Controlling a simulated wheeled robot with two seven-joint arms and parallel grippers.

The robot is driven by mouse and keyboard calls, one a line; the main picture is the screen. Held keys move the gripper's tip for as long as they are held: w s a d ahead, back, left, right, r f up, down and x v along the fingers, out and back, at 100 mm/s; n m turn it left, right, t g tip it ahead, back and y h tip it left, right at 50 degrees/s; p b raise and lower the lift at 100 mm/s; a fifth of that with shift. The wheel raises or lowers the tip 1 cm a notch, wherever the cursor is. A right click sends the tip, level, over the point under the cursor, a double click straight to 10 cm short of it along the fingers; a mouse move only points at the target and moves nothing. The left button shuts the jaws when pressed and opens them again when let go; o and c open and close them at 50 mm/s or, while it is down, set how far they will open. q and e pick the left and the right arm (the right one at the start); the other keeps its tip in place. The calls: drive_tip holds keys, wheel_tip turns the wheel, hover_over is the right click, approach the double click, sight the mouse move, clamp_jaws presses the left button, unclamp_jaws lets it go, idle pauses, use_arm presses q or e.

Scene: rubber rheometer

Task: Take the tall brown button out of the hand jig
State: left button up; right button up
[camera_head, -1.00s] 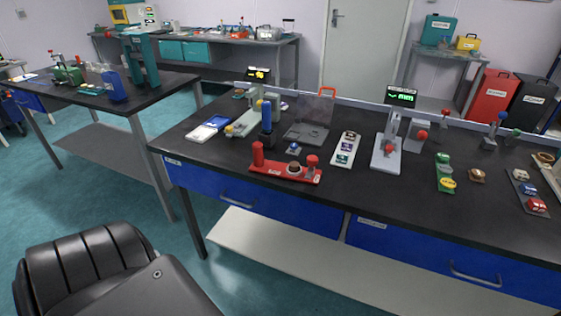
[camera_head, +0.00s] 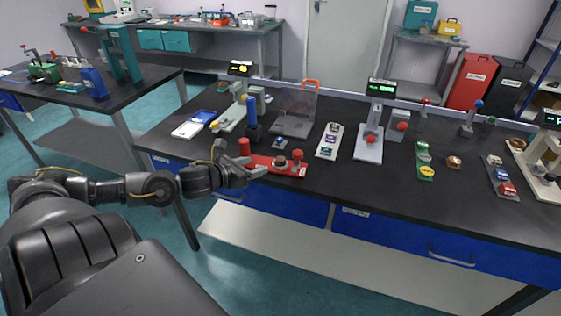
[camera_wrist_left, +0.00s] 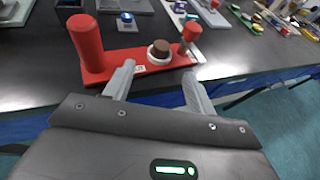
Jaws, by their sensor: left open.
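The tall brown button (camera_wrist_left: 160,48) sits in a pale round seat on the red hand jig (camera_wrist_left: 123,60), between the tall red post and the red knob. In the head view the button (camera_head: 281,161) shows small on the jig (camera_head: 262,162), at the table's front edge. My left gripper (camera_head: 257,172) is just in front of the jig. In the left wrist view my left gripper (camera_wrist_left: 158,82) is open and empty, its two fingers apart and pointing at the jig, with the button ahead between them. My right gripper is not in view.
The jig's red post (camera_wrist_left: 86,36) and red knob (camera_wrist_left: 191,32) stand on either side of the button. Behind are a blue-handled device (camera_head: 252,120), a clear stand (camera_head: 297,112) and a pale tray of small pieces (camera_head: 329,140). Dark tabletop (camera_head: 350,175) lies free to the right.

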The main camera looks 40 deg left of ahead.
use_arm(q)
drive_tip(key=shift+w+r, duration=0.1)
drive_tip(key=shift+w, duration=0.05)
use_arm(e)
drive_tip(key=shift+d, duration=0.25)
use_arm(q)
approach(280, 159)
drive_tip(key=shift+w+a+f+p, duration=0.1)
drive_tip(key=shift+w+f+p, duration=0.05)
drive_tip(key=shift+w, duration=0.4)
drive_tip(key=shift+w+a+f+p, duration=0.1)
drive_tip(key=shift+w+p, duration=0.05)
drive_tip(key=shift+w, duration=0.45)
drive_tip(key=shift+w+f, duration=0.2)
drive_tip(key=shift+w, duration=0.05)
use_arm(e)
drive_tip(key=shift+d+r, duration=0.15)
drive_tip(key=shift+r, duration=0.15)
use_arm(q)
drive_tip(key=shift+w, duration=0.2)
drive_tip(key=x, duration=0.1)
drive_tip(key=p+x, duration=0.1)
drive_tip(key=x, duration=0.1)
drive_tip(key=p+x, duration=0.1)
drive_tip(key=shift+w+d, duration=0.1)
drive_tip(key=shift+d, duration=0.15)
drive_tip(key=shift+w+f, duration=0.2)
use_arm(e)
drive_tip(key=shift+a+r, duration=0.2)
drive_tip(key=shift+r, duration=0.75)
